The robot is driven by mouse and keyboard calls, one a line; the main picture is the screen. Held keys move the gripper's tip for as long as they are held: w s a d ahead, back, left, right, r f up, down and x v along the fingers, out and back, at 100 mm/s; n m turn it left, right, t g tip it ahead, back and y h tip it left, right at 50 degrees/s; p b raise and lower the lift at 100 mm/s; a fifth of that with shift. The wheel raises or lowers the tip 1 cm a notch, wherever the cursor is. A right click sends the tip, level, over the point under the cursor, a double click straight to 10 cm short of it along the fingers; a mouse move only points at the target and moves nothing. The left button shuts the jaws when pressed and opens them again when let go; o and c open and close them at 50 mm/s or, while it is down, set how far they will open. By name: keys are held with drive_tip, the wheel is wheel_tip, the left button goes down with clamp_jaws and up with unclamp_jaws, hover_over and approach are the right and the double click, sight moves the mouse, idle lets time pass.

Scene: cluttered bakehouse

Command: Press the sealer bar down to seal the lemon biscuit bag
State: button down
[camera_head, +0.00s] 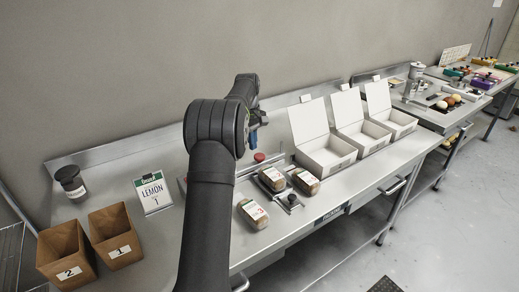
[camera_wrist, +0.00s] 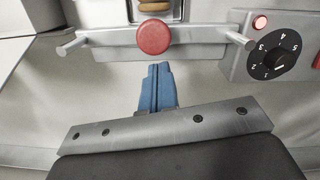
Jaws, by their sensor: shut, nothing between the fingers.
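The sealer bar (camera_wrist: 108,39) lies across the upper part of the wrist view, with a round red knob (camera_wrist: 153,37) at its middle and a pin at each end. The red knob (camera_head: 259,157) also shows in the head view, just right of my arm. My gripper (camera_wrist: 158,66) has blue fingers, shut and empty, close to the knob in the picture and apart from it. In the head view its blue tip (camera_head: 253,136) is above the knob. Biscuits (camera_wrist: 154,7) show behind the bar at the top edge. My arm hides much of the sealer in the head view.
A dial box (camera_wrist: 275,47) with a lit red lamp (camera_wrist: 260,23) is right of the bar. Packets (camera_head: 253,214) and open white boxes (camera_head: 325,153) are right.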

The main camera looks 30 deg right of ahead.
drive_tip(key=shift+r, duration=0.1)
wheel_tip(320, 180, up, 12)
drive_tip(key=w, duration=0.1)
drive_tip(key=shift+a, duration=0.15)
idle(0.4)
drive_tip(key=shift+f, duration=0.2)
wheel_tip(320, 180, down, 12)
drive_tip(key=s, duration=0.1)
idle(0.5)
drive_tip(key=shift+d, duration=0.2)
drive_tip(key=shift+r, duration=0.15)
idle(0.5)
